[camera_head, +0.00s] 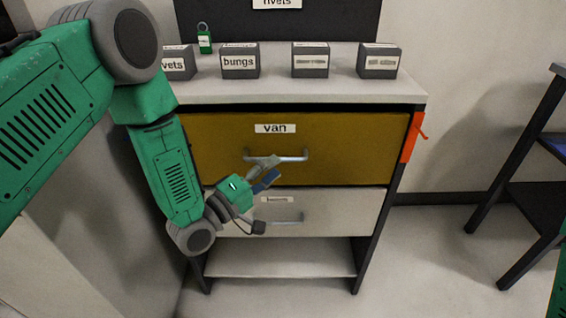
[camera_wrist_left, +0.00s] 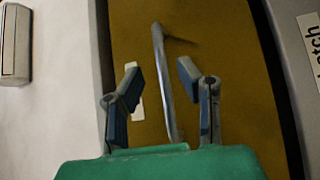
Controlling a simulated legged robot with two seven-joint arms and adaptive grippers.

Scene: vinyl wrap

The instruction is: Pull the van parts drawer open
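The van drawer (camera_head: 350,140) is the upper, mustard-yellow drawer of the cabinet, with a "van" label (camera_head: 275,128). It looks shut, flush with the cabinet front. Its metal bar handle (camera_head: 291,155) runs across the front; in the left wrist view the handle (camera_wrist_left: 163,75) stands between the spread fingers. My left gripper (camera_head: 270,168) is at the left part of this handle, and also shows in the left wrist view (camera_wrist_left: 160,82). Its fingers are apart, with gaps to the bar. My right gripper is out of view.
A pale lower drawer (camera_head: 335,205) with its own handle sits beneath, above an open shelf (camera_head: 300,258). Small labelled boxes, one "bungs" (camera_head: 240,62), stand on top. An orange piece (camera_head: 411,138) hangs at the right side. A dark stand (camera_head: 520,200) is further right.

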